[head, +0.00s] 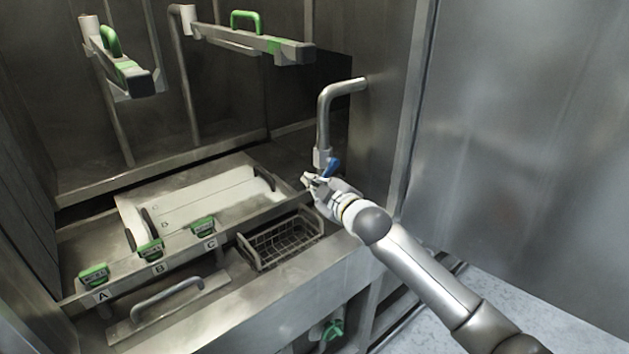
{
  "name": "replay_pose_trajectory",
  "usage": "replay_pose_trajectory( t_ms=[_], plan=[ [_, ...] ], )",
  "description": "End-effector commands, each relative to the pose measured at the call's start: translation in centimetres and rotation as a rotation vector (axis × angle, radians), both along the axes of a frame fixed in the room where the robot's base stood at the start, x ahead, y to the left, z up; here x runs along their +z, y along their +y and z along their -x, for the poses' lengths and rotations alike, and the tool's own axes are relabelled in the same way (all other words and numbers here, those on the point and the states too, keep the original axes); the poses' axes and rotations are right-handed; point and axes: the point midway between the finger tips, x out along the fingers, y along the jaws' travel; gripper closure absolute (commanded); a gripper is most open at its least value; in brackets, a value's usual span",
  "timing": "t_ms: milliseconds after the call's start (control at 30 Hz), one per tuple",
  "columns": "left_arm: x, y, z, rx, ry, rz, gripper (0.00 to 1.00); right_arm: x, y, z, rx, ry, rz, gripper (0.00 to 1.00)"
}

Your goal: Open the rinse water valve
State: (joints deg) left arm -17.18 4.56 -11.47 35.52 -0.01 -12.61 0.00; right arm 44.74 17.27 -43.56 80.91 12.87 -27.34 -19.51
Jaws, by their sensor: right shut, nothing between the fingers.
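The rinse water valve shows as a small blue lever (332,167) at the lower end of a bent metal pipe (324,115) that comes out of the right wall. My right gripper (308,181) is at the lever, just below and left of it. Its fingers are shut with nothing seen between them. I cannot tell whether the gripper touches the lever. The valve body is partly hidden behind the gripper. My left gripper is not in view.
A wire basket (280,241) sits below and left of the gripper. Green clips marked A (94,274), B (151,249) and C (203,227) line the front ledge. A metal bar handle (167,297) is in front. Two green-handled arms (248,41) hang above. A steel wall (530,130) closes the right.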

Motion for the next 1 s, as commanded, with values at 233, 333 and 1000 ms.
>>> replay_pose_trajectory(
  t_ms=[233,333,1000],
  plan=[
    [-2.0,0.0,0.0,0.000,0.000,0.000,0.57,-2.2,-0.5,-0.3,-0.002,-0.106,0.155,1.00],
    [-2.8,0.0,0.0,0.000,0.000,0.000,0.57,-2.9,-0.8,-0.5,-0.003,-0.163,0.233,1.00],
    [-7.0,0.0,0.0,0.000,0.000,0.000,0.57,-5.2,-2.8,-2.0,-0.004,-0.433,0.602,1.00]
  ],
)
